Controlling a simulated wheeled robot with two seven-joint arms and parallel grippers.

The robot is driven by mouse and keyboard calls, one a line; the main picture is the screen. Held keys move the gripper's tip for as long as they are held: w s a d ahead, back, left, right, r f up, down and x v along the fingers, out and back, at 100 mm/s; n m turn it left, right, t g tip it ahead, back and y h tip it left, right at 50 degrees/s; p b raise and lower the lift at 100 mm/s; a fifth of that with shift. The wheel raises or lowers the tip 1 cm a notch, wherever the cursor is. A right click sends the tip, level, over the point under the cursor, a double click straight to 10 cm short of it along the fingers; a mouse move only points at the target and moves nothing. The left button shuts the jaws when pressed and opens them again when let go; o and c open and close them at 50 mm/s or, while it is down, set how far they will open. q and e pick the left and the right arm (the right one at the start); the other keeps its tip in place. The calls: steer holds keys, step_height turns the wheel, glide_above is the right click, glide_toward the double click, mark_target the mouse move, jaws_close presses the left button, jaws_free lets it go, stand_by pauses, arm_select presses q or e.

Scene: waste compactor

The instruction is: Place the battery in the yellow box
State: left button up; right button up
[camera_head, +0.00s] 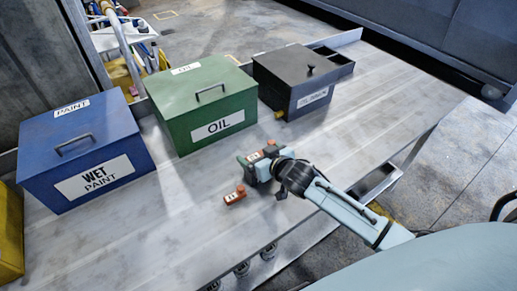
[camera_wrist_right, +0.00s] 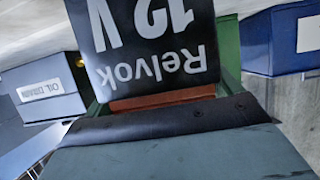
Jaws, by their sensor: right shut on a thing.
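The battery (camera_wrist_right: 150,45) fills the top middle of the right wrist view. It has a black face with upside-down white lettering, "Relvok" and "12 V", and an orange-red edge. My right gripper (camera_head: 258,162) is shut on it. In the head view, the battery's orange part (camera_head: 254,157) shows between the fingers, just above the metal table; I cannot tell whether it touches the table. A yellow box (camera_head: 10,235) is cut off at the left edge of the head view, far from the gripper. My left gripper is not in view.
A blue wet paint box (camera_head: 85,150), a green oil box (camera_head: 200,105) and a dark oil drain box (camera_head: 302,80) stand along the table's back. The table (camera_head: 150,225) is clear at front left.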

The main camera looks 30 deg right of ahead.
steer(key=shift+w+r, duration=0.1)
steer(key=shift+r, duration=0.15)
steer(key=shift+f, duration=0.15)
steer(key=o, duration=1.5)
steer(key=shift+f, duration=0.15)
